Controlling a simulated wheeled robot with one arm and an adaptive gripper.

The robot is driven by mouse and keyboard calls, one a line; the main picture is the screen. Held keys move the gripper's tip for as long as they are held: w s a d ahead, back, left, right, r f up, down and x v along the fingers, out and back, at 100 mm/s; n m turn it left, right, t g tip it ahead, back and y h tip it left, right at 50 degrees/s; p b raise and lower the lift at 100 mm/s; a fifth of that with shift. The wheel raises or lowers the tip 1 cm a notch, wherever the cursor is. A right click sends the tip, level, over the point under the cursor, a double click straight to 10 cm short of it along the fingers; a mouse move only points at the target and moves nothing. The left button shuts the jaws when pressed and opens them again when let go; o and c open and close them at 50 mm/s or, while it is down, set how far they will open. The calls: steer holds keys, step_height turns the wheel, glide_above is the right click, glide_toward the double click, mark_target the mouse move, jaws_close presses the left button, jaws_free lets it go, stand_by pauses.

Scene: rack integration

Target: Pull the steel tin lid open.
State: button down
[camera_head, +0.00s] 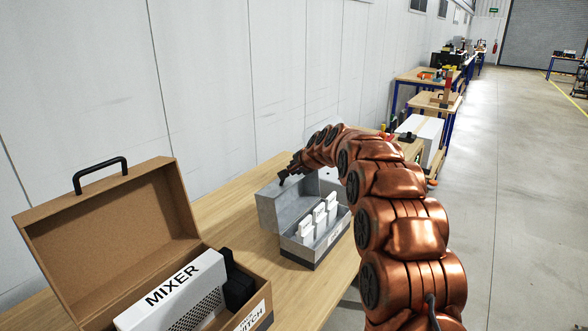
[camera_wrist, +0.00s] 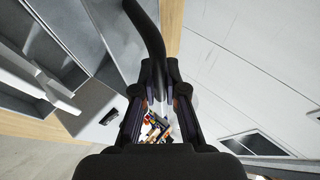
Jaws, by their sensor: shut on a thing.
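The grey steel tin (camera_head: 325,247) stands on the wooden table, with several white blocks (camera_head: 318,222) upright inside. Its lid (camera_head: 282,206) is raised and stands about upright at the back left of the tin, so the inside shows. My gripper (camera_head: 291,172) is at the lid's top edge. In the wrist view, the curved black handle (camera_wrist: 148,35) runs down between the fingers of my gripper (camera_wrist: 160,95), which is shut on it. The tin's inside (camera_wrist: 45,55) shows at the left of that view. The handle is mostly hidden in the head view.
An open brown case (camera_head: 110,235) with a white box marked MIXER (camera_head: 170,295) stands at the near left of the table (camera_head: 215,210). A white wall (camera_head: 200,90) runs behind the table. A long light box (camera_head: 420,135) and more workbenches (camera_head: 415,75) lie farther back.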

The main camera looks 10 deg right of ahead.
steer(key=c, duration=1.2)
jaws_free()
steer(key=shift+s, duration=0.1)
steer(key=v, duration=1.2)
steer(key=s+a+f+n+g, duration=0.2)
steer(key=s, duration=0.7)
steer(key=s+a+f+n+g, duration=0.2)
steer(key=s+a, duration=0.1)
steer(key=s, duration=0.5)
steer(key=s+a+f+n+g, duration=0.2)
steer(key=s, duration=0.7)
steer(key=s+d+f+n+g+h, duration=0.1)
steer(key=s+f+g, duration=0.1)
steer(key=s, duration=0.8)
steer(key=s+d+f+n+g+h, duration=0.1)
steer(key=s+f+n+g, duration=0.1)
steer(key=s, duration=0.8)
steer(key=s+d+f+n+g, duration=0.1)
steer(key=s+f+n+g, duration=0.1)
steer(key=s, duration=0.9)
steer(key=shift+d+f+h, duration=0.35)
steer(key=shift+f+h, duration=0.05)
steer(key=shift+f, duration=0.5)
